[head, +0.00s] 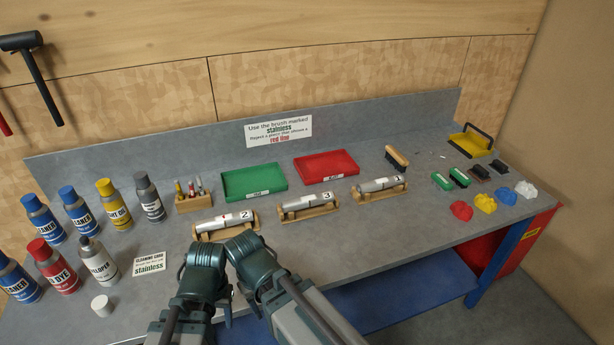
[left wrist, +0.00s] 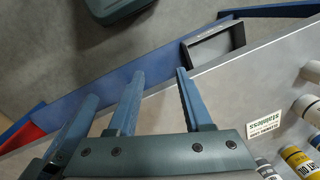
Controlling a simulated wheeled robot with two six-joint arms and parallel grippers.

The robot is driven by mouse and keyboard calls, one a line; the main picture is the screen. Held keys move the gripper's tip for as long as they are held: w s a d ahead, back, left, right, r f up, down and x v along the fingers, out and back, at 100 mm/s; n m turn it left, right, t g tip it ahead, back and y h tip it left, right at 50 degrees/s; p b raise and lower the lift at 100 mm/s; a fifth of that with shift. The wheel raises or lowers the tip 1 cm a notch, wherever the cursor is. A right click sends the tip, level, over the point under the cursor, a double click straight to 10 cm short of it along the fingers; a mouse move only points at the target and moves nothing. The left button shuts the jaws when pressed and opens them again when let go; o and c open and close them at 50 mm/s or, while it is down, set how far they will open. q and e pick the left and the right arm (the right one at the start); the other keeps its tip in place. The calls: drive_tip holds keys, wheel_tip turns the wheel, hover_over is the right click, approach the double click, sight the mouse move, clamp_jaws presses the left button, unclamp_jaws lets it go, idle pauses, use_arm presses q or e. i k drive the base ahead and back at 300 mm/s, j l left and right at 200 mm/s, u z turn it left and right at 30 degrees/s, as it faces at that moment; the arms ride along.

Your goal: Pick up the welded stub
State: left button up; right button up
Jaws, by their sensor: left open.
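Three silver cylindrical stubs lie on wooden cradles along the middle of the bench in the head view.
Green (head: 254,181) and red (head: 326,166) trays stand behind the cradles. Several bottles (head: 88,260) and a cleaning card (head: 149,263) are at left. Brushes (head: 442,181) and coloured lumps (head: 485,203) are at right. Bare bench lies in front of the right cradles.

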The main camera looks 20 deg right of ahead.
sight(221, 221)
drive_tip(key=i+l, duration=0.2)
drive_tip(key=l, duration=0.2)
drive_tip(key=i+l, duration=0.2)
drive_tip(key=l, duration=0.25)
drive_tip(key=i+l+z, duration=0.1)
drive_tip(key=l, duration=0.3)
drive_tip(key=i, duration=0.1)
